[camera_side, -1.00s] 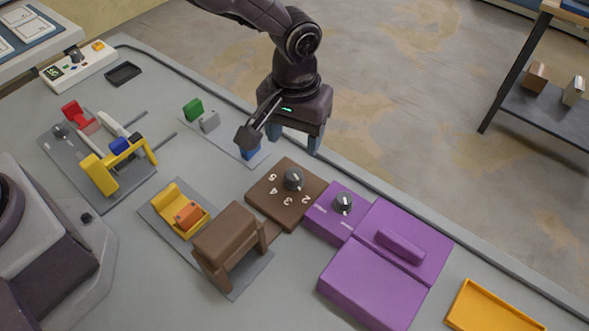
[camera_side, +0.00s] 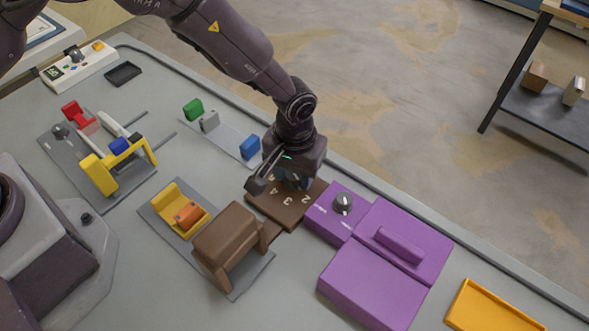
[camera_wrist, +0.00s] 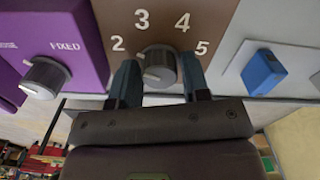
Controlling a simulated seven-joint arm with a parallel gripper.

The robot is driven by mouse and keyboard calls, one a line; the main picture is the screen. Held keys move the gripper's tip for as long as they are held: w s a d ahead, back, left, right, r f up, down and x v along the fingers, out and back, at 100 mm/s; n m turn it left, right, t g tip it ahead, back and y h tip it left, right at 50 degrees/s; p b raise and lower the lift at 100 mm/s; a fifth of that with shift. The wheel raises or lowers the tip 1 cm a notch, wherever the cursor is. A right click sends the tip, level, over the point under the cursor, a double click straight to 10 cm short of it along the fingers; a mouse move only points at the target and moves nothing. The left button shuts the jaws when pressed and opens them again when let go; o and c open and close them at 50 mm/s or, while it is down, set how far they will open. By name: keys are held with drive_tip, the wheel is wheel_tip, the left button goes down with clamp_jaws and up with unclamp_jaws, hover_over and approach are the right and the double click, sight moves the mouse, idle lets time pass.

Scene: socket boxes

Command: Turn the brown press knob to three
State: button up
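The brown press's dial plate (camera_side: 283,213) lies on the table, with pale numbers showing. In the wrist view, its dark grey knob (camera_wrist: 158,66) stands on the brown face below the numbers 2, 3, 4 and 5. A white mark shows on the knob's left part; its exact setting is hard to read. My gripper (camera_wrist: 158,75) is open, with one blue-grey finger on each side of the knob and small gaps visible. In the side view, my gripper (camera_side: 292,182) is low over the plate and hides the knob. The brown press (camera_side: 230,238) stands just in front.
A purple box (camera_side: 375,285) with its own grey knob (camera_side: 343,203) stands close on the right. A blue block (camera_side: 250,147) is close on the left. A yellow tray (camera_side: 495,310) lies at the far right. A yellow holder (camera_side: 180,207) is left of the press.

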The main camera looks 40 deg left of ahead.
drive_tip(key=c, duration=0.6)
drive_tip(key=shift+o, duration=0.2)
drive_tip(key=shift+m, duration=0.3)
drive_tip(key=m, duration=0.4)
drive_tip(key=shift+m, duration=2)
drive_tip(key=o, duration=0.9)
drive_tip(key=shift+o, duration=0.2)
